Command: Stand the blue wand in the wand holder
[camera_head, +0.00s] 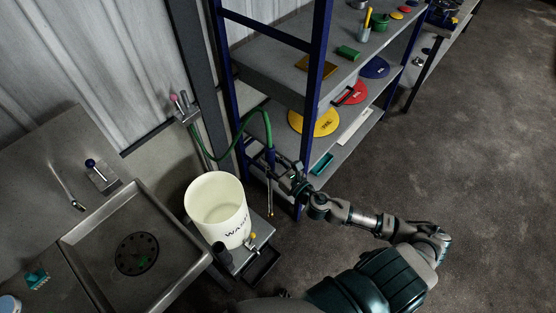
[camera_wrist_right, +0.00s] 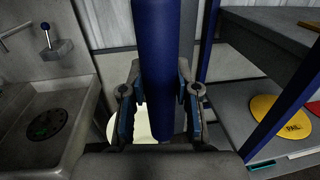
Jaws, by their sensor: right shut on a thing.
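The blue wand (camera_head: 270,156) hangs near upright in front of the shelf's left end, with a green hose at its top and a thin metal lance pointing down. My right gripper (camera_head: 276,166) is shut around its blue body. In the right wrist view the wand (camera_wrist_right: 158,50) stands between the fingers of my right gripper (camera_wrist_right: 158,95). A dark upright tube (camera_head: 221,254) stands beside the white bucket; I cannot tell for sure whether it is the wand holder. My left gripper is not in view.
The white bucket (camera_head: 217,208) stands on a low platform left of the wand. A grey sink (camera_head: 180,225) is further left. The green hose (camera_head: 222,158) runs from a wall fitting (camera_head: 185,112). The blue-post shelf (camera_head: 318,80) is close behind the gripper. Open floor lies right.

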